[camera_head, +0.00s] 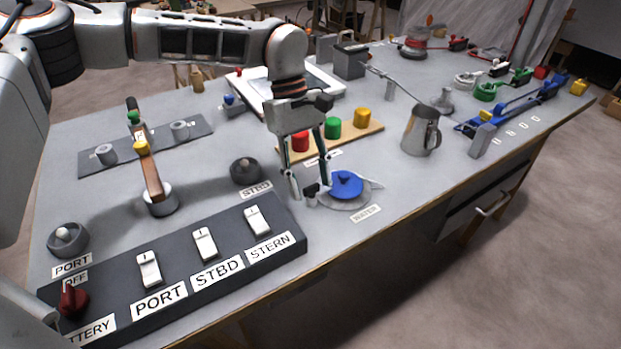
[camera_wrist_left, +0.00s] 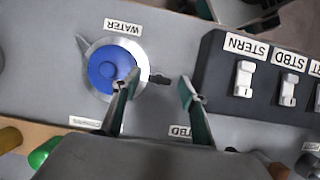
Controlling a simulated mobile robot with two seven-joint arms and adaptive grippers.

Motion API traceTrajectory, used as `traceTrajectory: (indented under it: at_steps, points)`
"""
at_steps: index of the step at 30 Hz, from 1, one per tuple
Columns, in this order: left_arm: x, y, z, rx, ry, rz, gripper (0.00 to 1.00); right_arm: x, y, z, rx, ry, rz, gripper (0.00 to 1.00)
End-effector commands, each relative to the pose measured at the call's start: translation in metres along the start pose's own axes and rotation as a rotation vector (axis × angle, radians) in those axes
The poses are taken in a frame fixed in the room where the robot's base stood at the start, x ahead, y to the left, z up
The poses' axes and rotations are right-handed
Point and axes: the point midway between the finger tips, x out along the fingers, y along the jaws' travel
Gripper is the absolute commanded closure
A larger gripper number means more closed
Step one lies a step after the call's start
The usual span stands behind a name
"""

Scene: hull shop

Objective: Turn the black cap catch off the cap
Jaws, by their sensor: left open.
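The blue cap (camera_head: 346,184) sits on a round grey metal plate beside the WATER label. It also shows in the left wrist view (camera_wrist_left: 112,70). The small black cap catch (camera_head: 312,189) lies beside the cap, on its left in the head view and on its right in the left wrist view (camera_wrist_left: 160,80). My left gripper (camera_head: 309,196) points down over it, open and empty. In the left wrist view its fingertips (camera_wrist_left: 158,83) appear on either side of the catch, one overlapping the cap's edge. Contact cannot be told. My right gripper is not in view.
The switch panel (camera_head: 172,285) with PORT, STBD and STERN switches stands in front. A dark round STBD fitting (camera_head: 246,170) is left of the gripper. Red, green and yellow knobs on a wooden board (camera_head: 318,153) stand behind. A metal jug (camera_head: 421,130) is to the right.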

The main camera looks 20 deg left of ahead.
Motion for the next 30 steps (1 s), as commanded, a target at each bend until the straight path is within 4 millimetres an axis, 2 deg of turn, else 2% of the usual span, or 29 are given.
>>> traceTrajectory:
  at_steps: [8,9,13,23,30]
  points:
    - [0.002,0.0001,0.0005,0.001,0.0,0.0,0.57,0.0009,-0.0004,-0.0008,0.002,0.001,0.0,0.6]
    - [0.002,0.0001,0.0005,0.001,0.0,0.0,0.62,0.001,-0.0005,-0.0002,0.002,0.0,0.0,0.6]
    - [0.002,0.0001,0.0004,0.001,0.0,0.0,0.95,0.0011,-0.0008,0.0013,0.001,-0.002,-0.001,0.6]
    - [0.0005,-0.0004,0.0011,-0.019,0.001,0.01,0.95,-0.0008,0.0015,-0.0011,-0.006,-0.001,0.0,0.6]
    - [-0.0043,-0.0019,0.0033,-0.12,0.002,0.055,0.95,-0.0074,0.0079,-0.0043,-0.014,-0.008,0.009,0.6]
